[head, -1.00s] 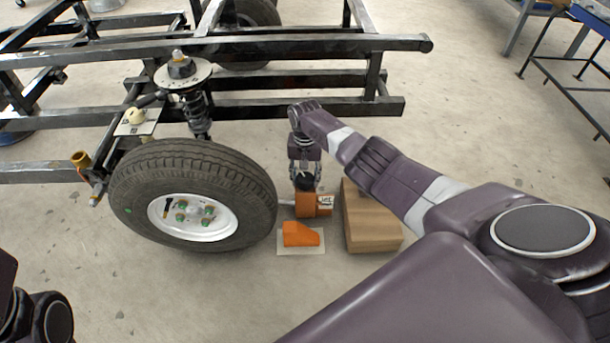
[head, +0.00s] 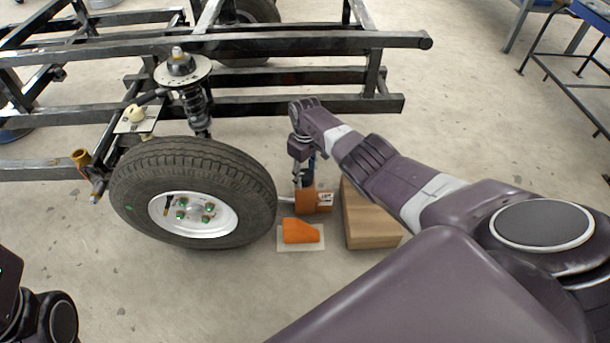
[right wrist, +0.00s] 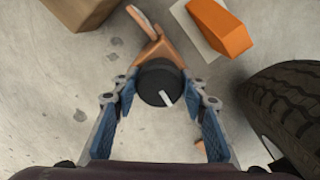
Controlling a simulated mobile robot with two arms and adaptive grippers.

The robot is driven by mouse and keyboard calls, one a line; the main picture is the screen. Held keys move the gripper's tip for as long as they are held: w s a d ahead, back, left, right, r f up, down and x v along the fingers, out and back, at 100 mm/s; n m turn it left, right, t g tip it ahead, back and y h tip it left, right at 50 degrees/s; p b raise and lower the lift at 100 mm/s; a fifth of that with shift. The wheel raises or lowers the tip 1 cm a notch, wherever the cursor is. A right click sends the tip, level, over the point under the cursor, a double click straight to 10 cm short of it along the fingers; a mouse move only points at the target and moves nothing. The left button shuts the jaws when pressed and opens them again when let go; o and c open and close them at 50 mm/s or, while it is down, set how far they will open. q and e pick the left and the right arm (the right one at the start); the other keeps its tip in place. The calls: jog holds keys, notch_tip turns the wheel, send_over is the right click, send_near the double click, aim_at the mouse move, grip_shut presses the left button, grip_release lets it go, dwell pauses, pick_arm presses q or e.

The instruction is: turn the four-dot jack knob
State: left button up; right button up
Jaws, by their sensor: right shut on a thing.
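The orange jack (head: 305,200) stands on the floor to the right of the wheel. Its small white label (head: 325,198) is too small to read. Its black round knob (right wrist: 158,84) with a white pointer line shows in the right wrist view; the pointer slants towards the lower right there. My right gripper (right wrist: 161,90) reaches down from above, its two blue-padded fingers on opposite sides of the knob, shut on it. In the head view my right gripper (head: 304,172) hides most of the knob. Only dark parts of my left arm show at the lower left.
An orange wedge (head: 298,231) on a pale plate lies in front of the jack. A wooden block (head: 370,222) stands on its right. The floor in front is clear.

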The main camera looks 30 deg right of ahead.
aim_at(305, 174)
jog(key=n, duration=0.5)
jog(key=shift+n, duration=0.3)
jog(key=n, duration=0.4)
jog(key=shift+n, duration=0.3)
jog(key=n, duration=0.5)
jog(key=shift+b, duration=0.4)
jog(key=n, duration=0.5)
jog(key=shift+n, duration=0.3)
jog(key=o, duration=1.2)
jog(key=shift+w, duration=0.1)
jog(key=shift+c, duration=0.2)
notch_tip(305, 174, up, 12)
